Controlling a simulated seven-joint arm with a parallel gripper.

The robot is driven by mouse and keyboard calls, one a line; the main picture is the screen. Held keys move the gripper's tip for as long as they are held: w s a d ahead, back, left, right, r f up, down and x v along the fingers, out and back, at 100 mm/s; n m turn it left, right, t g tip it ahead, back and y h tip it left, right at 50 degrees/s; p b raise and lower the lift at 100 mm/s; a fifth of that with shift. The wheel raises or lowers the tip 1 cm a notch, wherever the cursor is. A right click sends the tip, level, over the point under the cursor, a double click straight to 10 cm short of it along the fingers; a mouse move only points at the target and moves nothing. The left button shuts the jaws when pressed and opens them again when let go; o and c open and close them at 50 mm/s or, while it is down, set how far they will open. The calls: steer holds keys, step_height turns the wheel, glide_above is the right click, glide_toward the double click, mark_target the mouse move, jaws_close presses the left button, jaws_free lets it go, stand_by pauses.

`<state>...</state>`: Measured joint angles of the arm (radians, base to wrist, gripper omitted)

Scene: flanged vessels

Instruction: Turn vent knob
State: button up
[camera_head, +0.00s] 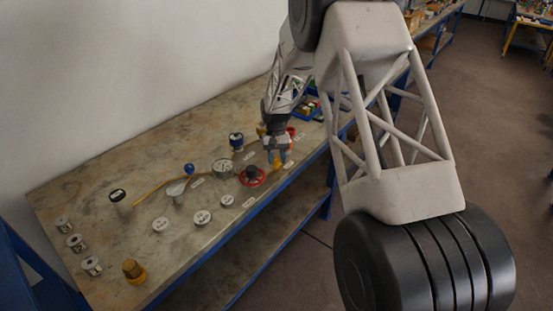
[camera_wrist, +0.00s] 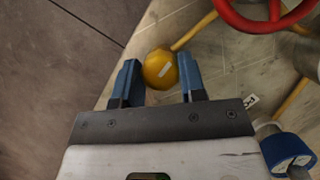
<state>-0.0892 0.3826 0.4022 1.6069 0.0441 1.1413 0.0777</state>
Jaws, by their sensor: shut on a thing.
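The yellow round knob (camera_wrist: 160,69) with a pale mark on its top sits between my fingers in the wrist view; I take it for the vent knob. My gripper (camera_wrist: 160,80) points down at it, with one blue finger on each side, and is shut on it. In the head view my gripper (camera_head: 279,156) is low over the bench near its front edge, to the right of the red handwheel (camera_head: 252,176). The knob is largely hidden by the fingers there.
The red handwheel also shows at the wrist view's top (camera_wrist: 262,27). A blue-ringed cap (camera_wrist: 288,152) is at its lower right. A round gauge (camera_head: 223,168), a blue ball-ended lever (camera_head: 189,169) and a brass-coloured fitting (camera_head: 133,271) stand on the bench (camera_head: 110,240). Floor lies beyond the front edge.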

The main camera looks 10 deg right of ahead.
steer(key=o, duration=0.9)
steer(key=v, duration=0.7)
steer(key=shift+r, duration=0.4)
steer(key=shift+w, duration=0.1)
